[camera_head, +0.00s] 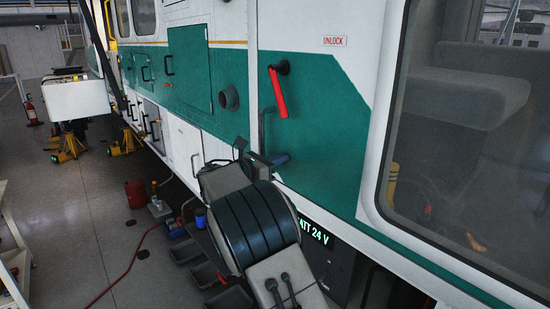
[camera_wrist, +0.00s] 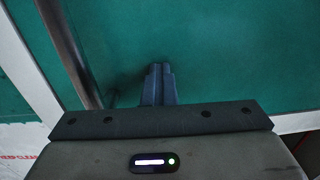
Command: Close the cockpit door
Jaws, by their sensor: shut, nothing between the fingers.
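The cockpit door (camera_head: 325,130) is a white and green panel with a large window (camera_head: 475,130), filling the right of the head view. A red handle (camera_head: 278,92) hangs down at its left part, left of an "UNLOCK" label. The door looks nearly in line with the fuselage; whether it is fully shut I cannot tell. My gripper (camera_head: 281,159) is at the green area below the red handle. In the wrist view my gripper (camera_wrist: 158,84) has its fingers together and empty, pointing at the green surface; contact is unclear. A grey grab bar (camera_wrist: 70,52) runs left of the fingers.
A lit "BATT 24 V" sign (camera_head: 314,232) is low behind my arm. Dark trays (camera_head: 188,250), a red canister (camera_head: 136,193), a red hose (camera_head: 122,272) and yellow jacks (camera_head: 70,148) are on the floor at left. Open floor lies between them.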

